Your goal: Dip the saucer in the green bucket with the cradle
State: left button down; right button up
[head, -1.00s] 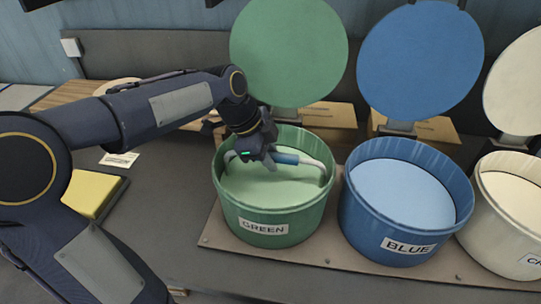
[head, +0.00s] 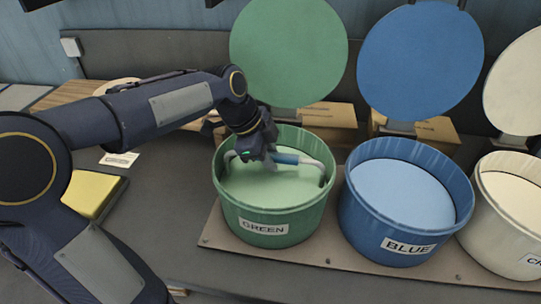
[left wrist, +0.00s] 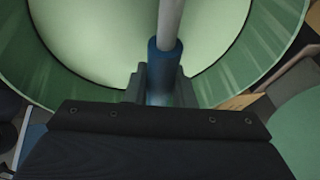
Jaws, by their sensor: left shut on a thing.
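The green bucket (head: 268,215) stands open, labelled GREEN, with pale green liquid (head: 270,187) inside. My left gripper (head: 268,160) is over the bucket and shut on the blue grip of the cradle handle (head: 288,159). The handle's grey bar spans the inside of the bucket near the rim, and its bent ends go down into the liquid. In the left wrist view the blue grip (left wrist: 164,72) sits between the fingers, above the pale green liquid. The lower part of the cradle and the saucer cannot be seen. My right gripper is not in view.
The green lid (head: 288,52) stands raised behind the bucket. To the right are an open blue bucket (head: 400,240) with a raised blue lid (head: 420,62) and a cream bucket (head: 500,235). A yellow sponge-like block (head: 92,192) lies at the left.

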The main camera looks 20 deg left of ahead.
pick_arm(q)
notch_tip(320, 180, up, 18)
jog(key=p, duration=1.3)
jog(key=shift+f, duration=0.2)
dwell(0.9)
dwell(2.1)
